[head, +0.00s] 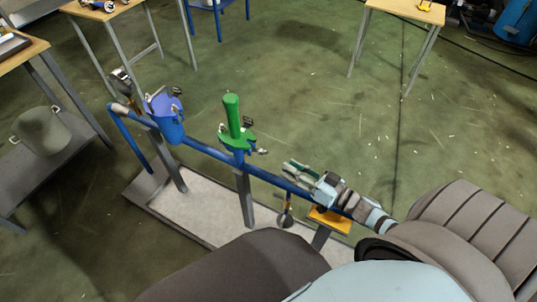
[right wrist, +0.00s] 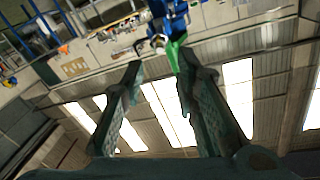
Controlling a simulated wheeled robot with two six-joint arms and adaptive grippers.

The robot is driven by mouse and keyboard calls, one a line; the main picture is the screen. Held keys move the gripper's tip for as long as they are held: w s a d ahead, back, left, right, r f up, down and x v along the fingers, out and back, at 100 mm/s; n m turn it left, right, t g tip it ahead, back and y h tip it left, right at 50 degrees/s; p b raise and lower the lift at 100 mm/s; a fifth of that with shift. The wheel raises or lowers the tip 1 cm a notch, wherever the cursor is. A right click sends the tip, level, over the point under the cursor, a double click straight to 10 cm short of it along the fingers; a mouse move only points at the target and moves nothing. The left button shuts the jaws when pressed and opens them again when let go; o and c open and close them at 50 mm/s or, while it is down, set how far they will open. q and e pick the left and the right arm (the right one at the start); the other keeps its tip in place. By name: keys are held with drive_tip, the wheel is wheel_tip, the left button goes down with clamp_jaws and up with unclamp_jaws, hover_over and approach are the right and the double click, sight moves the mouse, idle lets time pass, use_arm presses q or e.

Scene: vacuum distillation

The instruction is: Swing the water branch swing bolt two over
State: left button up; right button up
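A green upright branch (head: 232,115) with a green flange stands on the blue pipe in the head view. Small metal swing bolts sit around its flange, one at the back right (head: 248,122) and one at the front right (head: 263,151). I cannot tell which is number two. My right gripper (head: 288,168) is right of the flange, pointing left, apart from it. In the right wrist view its fingers (right wrist: 162,64) are spread and empty, with the green branch (right wrist: 180,88) and blue pipework (right wrist: 170,17) beyond. My left gripper is not in view.
A blue branch piece (head: 166,118) with metal fittings stands farther left on the pipe (head: 205,149). The pipe rests on grey posts over a pale base (head: 200,212). An orange-yellow piece (head: 329,219) is below my right arm.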

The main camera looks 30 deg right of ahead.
sight(259, 151)
drive_tip(key=x, duration=0.9)
drive_tip(key=shift+b, duration=0.4)
clamp_jaws()
